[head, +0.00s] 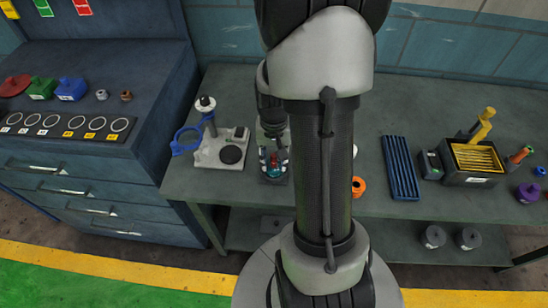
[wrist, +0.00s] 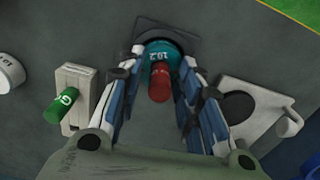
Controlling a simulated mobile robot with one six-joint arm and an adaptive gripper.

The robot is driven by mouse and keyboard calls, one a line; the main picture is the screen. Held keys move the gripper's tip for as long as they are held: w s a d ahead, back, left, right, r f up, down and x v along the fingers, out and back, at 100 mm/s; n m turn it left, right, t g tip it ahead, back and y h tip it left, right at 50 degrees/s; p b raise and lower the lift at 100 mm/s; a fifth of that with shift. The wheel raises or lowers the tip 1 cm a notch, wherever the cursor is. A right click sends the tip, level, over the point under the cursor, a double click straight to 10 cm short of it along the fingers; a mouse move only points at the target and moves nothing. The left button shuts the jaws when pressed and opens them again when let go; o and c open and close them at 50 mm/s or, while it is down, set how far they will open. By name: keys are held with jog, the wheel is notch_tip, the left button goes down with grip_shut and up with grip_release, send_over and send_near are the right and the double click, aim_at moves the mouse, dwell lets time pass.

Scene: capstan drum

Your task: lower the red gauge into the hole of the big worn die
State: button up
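The red gauge (wrist: 160,84) is a short red cylinder between my gripper's fingers; it also shows in the head view (head: 274,160). Its far end meets the teal die (wrist: 162,50), marked 10.2, and I cannot tell how deep it sits. The die also shows in the head view (head: 271,172). It rests on a dark square base (wrist: 182,30). My gripper (wrist: 164,58) reaches down over them, one finger on each side. It looks open, with gaps beside the red cylinder. The fingertips are close to the die's sides.
A white stand (head: 215,148) with a black disc and blue ring is left of the die. A green GO cylinder (wrist: 61,107) lies on a pale block (wrist: 82,92). A blue ribbed tray (head: 401,168) and a yellow-filled box (head: 470,176) stand right on the bench.

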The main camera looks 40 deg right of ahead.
jog(key=shift+o, duration=0.2)
notch_tip(320, 180, up, 12)
dwell(0.6)
dwell(0.7)
jog(key=s+a+r+n+t, duration=0.1)
jog(key=s+a+r+n, duration=0.2)
jog(key=a, duration=0.3)
jog(key=s+a+r+n+t, duration=0.2)
jog(key=s+a+r+n, duration=0.1)
jog(key=a, duration=0.4)
jog(key=s+a+r+n+t, duration=0.1)
jog(key=s+a+r+n, duration=0.2)
jog(key=a, duration=0.4)
jog(key=shift+a+r+t, duration=0.15)
jog(key=shift+r+t, duration=0.15)
jog(key=shift+r, duration=0.5)
jog(key=shift+s, duration=0.1)
